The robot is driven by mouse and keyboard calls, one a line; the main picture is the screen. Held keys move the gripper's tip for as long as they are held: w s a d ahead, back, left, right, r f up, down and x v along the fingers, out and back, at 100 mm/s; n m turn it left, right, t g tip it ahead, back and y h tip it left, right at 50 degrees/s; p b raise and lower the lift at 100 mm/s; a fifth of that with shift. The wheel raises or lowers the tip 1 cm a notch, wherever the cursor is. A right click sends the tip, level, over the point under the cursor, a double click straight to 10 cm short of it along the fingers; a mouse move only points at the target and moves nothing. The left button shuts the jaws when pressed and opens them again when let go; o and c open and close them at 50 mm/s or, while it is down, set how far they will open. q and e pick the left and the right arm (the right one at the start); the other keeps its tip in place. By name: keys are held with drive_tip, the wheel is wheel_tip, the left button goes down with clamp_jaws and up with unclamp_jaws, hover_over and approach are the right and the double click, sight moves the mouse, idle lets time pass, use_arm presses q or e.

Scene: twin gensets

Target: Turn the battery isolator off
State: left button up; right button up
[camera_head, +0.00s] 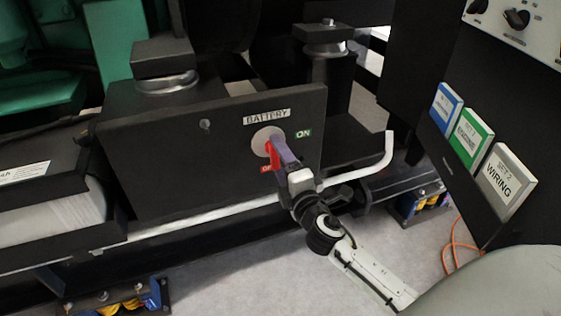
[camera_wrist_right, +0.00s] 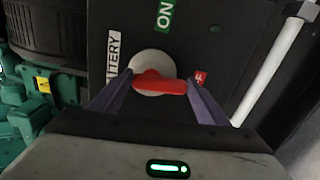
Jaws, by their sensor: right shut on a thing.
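The battery isolator is a red handle (camera_head: 274,154) on a round grey disc (camera_head: 262,139), set in the dark front panel of a box. The handle points down from the disc, towards the red OFF label (camera_head: 266,169). The green ON label (camera_head: 303,133) is to the right of the disc. My right gripper (camera_head: 282,152) is at the handle and partly hides it. In the right wrist view the red handle (camera_wrist_right: 160,85) lies between the two purple fingers, which are shut on it. My left gripper is not in view.
A white rail (camera_head: 368,172) runs below the panel and bends up at the right, close to my right arm. Manual boxes (camera_head: 468,138) sit in a dark holder at the right. An orange cable (camera_head: 452,248) lies on the open grey floor.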

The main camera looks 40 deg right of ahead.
drive_tip(key=shift+a+f+m, duration=0.1)
drive_tip(key=shift+m, duration=0.5)
drive_tip(key=o, duration=1)
drive_tip(key=shift+o, duration=0.2)
drive_tip(key=v, duration=1)
drive_tip(key=shift+s, duration=0.15)
drive_tip(key=shift+a, duration=0.1)
